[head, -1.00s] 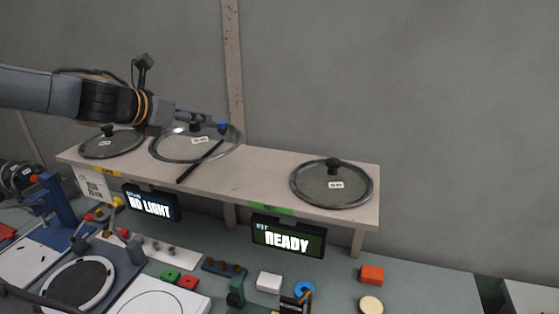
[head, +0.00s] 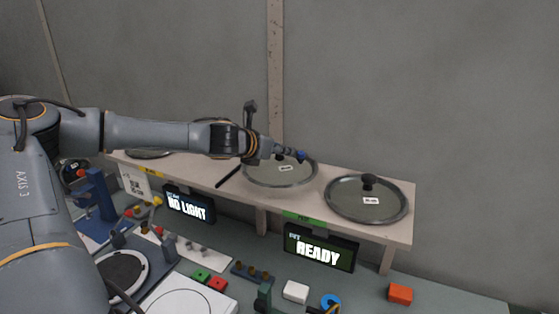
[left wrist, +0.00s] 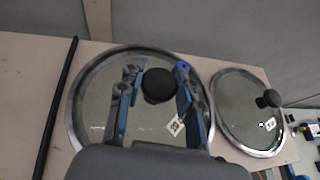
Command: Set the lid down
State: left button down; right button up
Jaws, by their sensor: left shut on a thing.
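My left gripper (head: 285,154) is shut on the black knob (left wrist: 158,86) of a round glass lid (head: 281,181) with a metal rim and a white label. In the left wrist view the two fingers stand on either side of the knob, and the lid (left wrist: 85,112) lies flat beneath them. It is over the shelf (head: 300,204), between a black rod (head: 228,177) and a second lid (head: 366,203). I cannot tell whether the held lid touches the shelf. My right gripper is not in view.
The second lid stands close on the right; it also shows in the left wrist view (left wrist: 240,118). Another lid (head: 150,154) is partly hidden behind my arm at the far left. Below the shelf are a "NO LIGHT" screen (head: 189,205) and a "READY" screen (head: 319,249).

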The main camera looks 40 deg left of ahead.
aim_at(277, 160)
pick_arm(q)
notch_tip(277, 160, down, 3)
jog(key=shift+w+r, duration=0.15)
jog(key=shift+f, duration=0.3)
jog(key=shift+a, duration=0.15)
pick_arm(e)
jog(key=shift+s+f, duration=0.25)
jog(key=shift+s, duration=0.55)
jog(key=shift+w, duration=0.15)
pick_arm(q)
jog(key=shift+b, duration=0.3)
jog(key=c, duration=1.3)
grip_release()
jog(key=shift+f, duration=0.2)
jog(key=shift+c, duration=0.2)
jog(key=o, duration=0.4)
jog(key=shift+o, duration=0.2)
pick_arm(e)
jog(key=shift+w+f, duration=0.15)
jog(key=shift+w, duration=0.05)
pick_arm(q)
jog(key=shift+r, duration=0.1)
